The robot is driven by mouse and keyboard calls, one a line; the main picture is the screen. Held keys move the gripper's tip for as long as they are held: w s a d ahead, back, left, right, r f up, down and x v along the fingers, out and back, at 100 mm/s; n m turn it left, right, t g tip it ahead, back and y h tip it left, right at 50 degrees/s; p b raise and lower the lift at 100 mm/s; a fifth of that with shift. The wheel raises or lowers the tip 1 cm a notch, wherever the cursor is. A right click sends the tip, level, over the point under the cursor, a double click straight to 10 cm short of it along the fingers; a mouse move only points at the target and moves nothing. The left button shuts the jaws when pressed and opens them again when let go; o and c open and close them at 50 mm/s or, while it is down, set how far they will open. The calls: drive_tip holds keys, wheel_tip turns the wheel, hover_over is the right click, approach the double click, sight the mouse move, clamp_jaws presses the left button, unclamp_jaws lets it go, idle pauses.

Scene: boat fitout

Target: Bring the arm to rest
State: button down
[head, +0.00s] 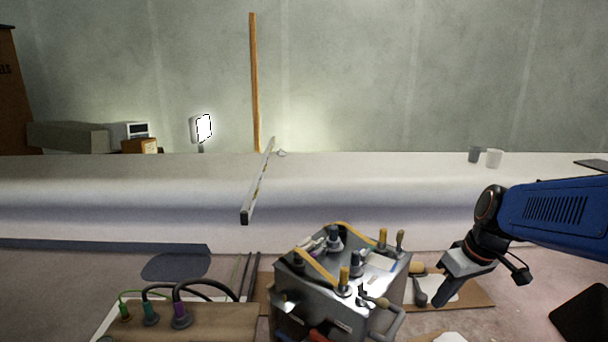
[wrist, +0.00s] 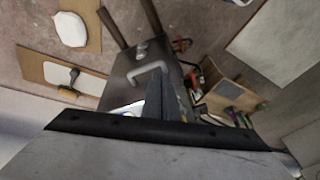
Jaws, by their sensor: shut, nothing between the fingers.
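My arm reaches in from the right in the head view, blue on its upper link. My gripper (head: 440,301) points down and to the left, beside the right side of a grey metal tool box (head: 310,302). The gripper is shut and holds nothing. In the wrist view the shut fingers of my gripper (wrist: 163,97) show in front of the tool box (wrist: 122,76), whose handle is close by. I cannot tell whether the fingers touch the box.
Tools with wooden handles stand in the box. A cardboard sheet (head: 478,293) with a roller lies right of it. A wooden board with cables (head: 215,322) is at front left. A long white hull (head: 120,190) crosses behind, with a spirit level (head: 258,183) on it and two cups at right.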

drive_tip(key=s+a+r+m+t+h, duration=0.1)
drive_tip(key=s+m, duration=0.3)
drive_tip(key=s, duration=1.1)
drive_tip(key=shift+a+t+h, duration=0.6)
drive_tip(key=shift+a+t, duration=0.1)
